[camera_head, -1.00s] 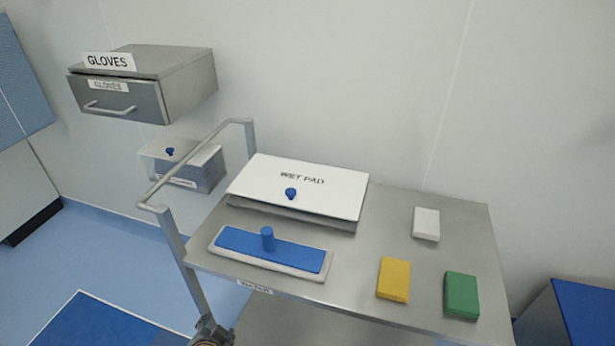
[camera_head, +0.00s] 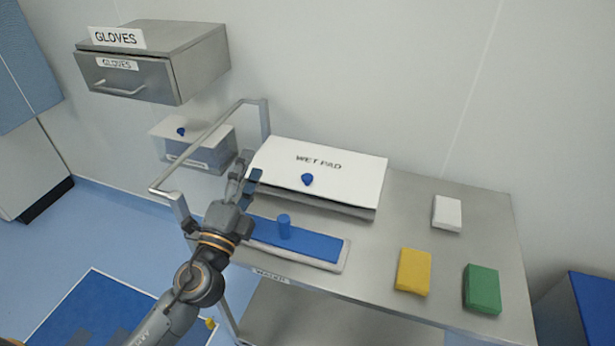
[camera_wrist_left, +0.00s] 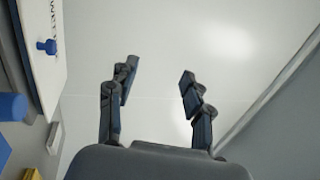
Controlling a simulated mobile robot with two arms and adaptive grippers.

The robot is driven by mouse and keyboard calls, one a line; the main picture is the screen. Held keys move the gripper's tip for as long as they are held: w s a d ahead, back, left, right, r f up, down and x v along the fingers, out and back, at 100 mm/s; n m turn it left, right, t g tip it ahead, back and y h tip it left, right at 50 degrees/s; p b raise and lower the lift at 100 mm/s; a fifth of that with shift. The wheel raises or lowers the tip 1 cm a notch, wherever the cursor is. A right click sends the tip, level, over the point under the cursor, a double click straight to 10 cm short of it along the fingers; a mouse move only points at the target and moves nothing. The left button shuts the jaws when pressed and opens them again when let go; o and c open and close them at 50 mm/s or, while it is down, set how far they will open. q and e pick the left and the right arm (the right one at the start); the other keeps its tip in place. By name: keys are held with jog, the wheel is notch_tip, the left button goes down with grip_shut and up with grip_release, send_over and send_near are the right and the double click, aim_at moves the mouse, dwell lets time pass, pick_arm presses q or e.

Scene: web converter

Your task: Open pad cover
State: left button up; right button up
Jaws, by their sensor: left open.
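The white pad cover (camera_head: 335,166), marked WET PAD, lies shut on a metal box at the back left of the cart. Its blue knob (camera_head: 307,179) stands near its front edge. The cover (camera_wrist_left: 42,40) and the knob (camera_wrist_left: 46,46) also show at the left of the left wrist view. My left gripper (camera_head: 248,170) is at the cover's left end, near the cart's rail, apart from the knob. In the left wrist view its two fingers (camera_wrist_left: 158,82) are spread with nothing between them. My right gripper is not in view.
A blue mop head (camera_head: 310,243) lies in front of the box. White (camera_head: 447,213), yellow (camera_head: 413,271) and green (camera_head: 482,289) pads lie at the right of the cart. The cart's handle rail (camera_head: 205,140) is near my left arm. A GLOVES drawer (camera_head: 130,80) hangs on the wall.

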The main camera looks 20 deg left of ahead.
pick_arm(q)
jog(key=w+d+m+g+h, duration=0.2)
jog(key=d+m+h, duration=0.4)
jog(key=m+h, duration=0.5)
jog(key=m+g+y, duration=0.5)
jog(key=m+g, duration=0.2)
jog(key=m, duration=0.5)
send_near(305, 178)
jog(key=x, duration=1.1)
jog(key=shift+p, duration=0.35)
grip_shut()
